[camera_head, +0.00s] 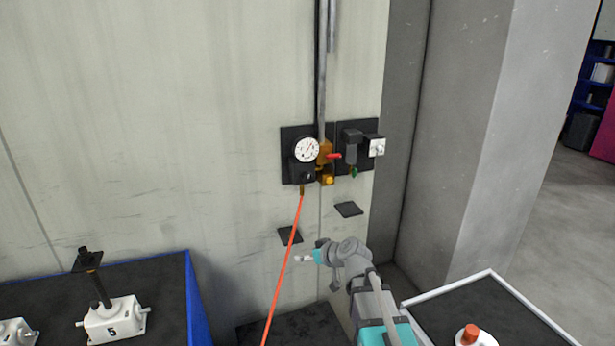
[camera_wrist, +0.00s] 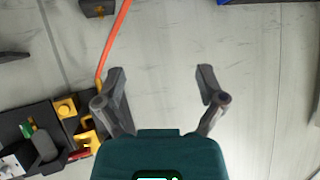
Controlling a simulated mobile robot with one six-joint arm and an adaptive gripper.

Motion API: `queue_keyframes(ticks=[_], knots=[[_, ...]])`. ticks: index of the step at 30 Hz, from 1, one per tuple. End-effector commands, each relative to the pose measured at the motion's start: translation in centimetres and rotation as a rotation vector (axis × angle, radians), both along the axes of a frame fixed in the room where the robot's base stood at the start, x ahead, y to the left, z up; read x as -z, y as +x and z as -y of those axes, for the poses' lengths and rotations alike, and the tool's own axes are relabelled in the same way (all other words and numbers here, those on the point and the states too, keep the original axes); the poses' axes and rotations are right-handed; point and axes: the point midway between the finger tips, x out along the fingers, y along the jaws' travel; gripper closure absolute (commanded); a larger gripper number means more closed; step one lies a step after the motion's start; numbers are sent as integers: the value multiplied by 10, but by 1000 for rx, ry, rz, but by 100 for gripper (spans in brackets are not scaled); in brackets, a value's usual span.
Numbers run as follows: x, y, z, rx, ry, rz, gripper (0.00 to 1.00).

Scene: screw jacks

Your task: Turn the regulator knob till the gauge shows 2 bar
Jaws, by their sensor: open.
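The round white gauge (camera_head: 306,150) is on a dark wall panel in the head view. Its needle reading is too small to tell. A black block (camera_head: 302,173) sits under it; I cannot tell which part is the regulator knob. A brass fitting with a red lever (camera_head: 333,156) is to its right, with a yellow round part (camera_head: 327,181) below. That yellow part also shows in the wrist view (camera_wrist: 65,107). My gripper (camera_head: 300,258) is below the panel, apart from it. In the wrist view my gripper (camera_wrist: 161,72) is open and empty, facing bare wall.
An orange hose (camera_head: 285,262) hangs from the panel, close to my gripper. A grey pipe (camera_head: 322,80) runs up the wall. A light grey box (camera_head: 376,147) is at the right. A blue-edged table (camera_head: 189,300) with jacks (camera_head: 112,318) stands left; a concrete pillar (camera_head: 470,130) right.

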Motion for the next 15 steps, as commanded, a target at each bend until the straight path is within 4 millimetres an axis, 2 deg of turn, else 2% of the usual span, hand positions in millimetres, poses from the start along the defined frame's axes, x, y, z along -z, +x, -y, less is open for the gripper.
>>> queue_keyframes(ticks=[1, 5, 9, 15], knots=[[-15, 16, -1, 9, 20, 68, 11], [-47, 47, 3, 56, 57, 237, 11], [-79, 78, 15, 143, 77, 392, 11], [-108, 110, 39, 286, 70, 530, 11]])
